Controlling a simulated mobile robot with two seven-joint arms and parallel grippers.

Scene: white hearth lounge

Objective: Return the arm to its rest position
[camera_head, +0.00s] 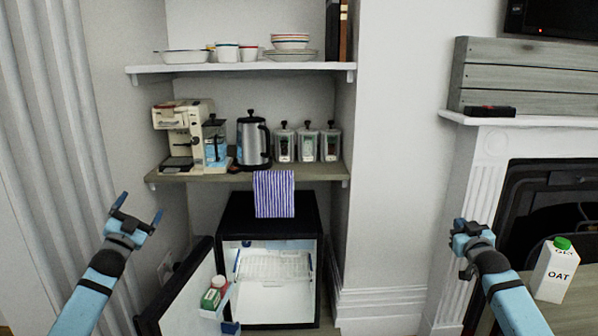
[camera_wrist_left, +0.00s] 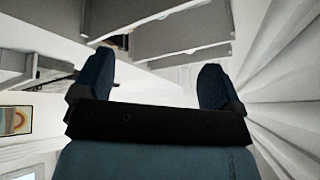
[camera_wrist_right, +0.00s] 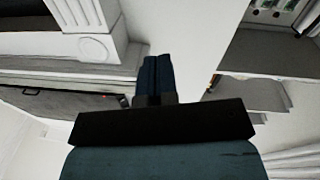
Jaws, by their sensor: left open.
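My left gripper (camera_head: 137,215) is raised at the left in the head view, in front of the wall and curtain. Its fingers are spread with nothing between them; the left wrist view also shows the gap between the fingers (camera_wrist_left: 155,88). My right gripper (camera_head: 465,232) is raised at the right, in front of the white fireplace surround. In the right wrist view its fingers (camera_wrist_right: 155,78) are pressed together, with nothing seen between them. Neither gripper touches anything.
A small black fridge (camera_head: 268,222) stands open below the shelf, its door (camera_head: 185,300) swung out toward the left arm. An oat carton (camera_head: 555,272) stands on a table beside my right arm. A wooden shelf (camera_head: 320,172) holds a kettle (camera_head: 252,142) and coffee machine (camera_head: 183,130).

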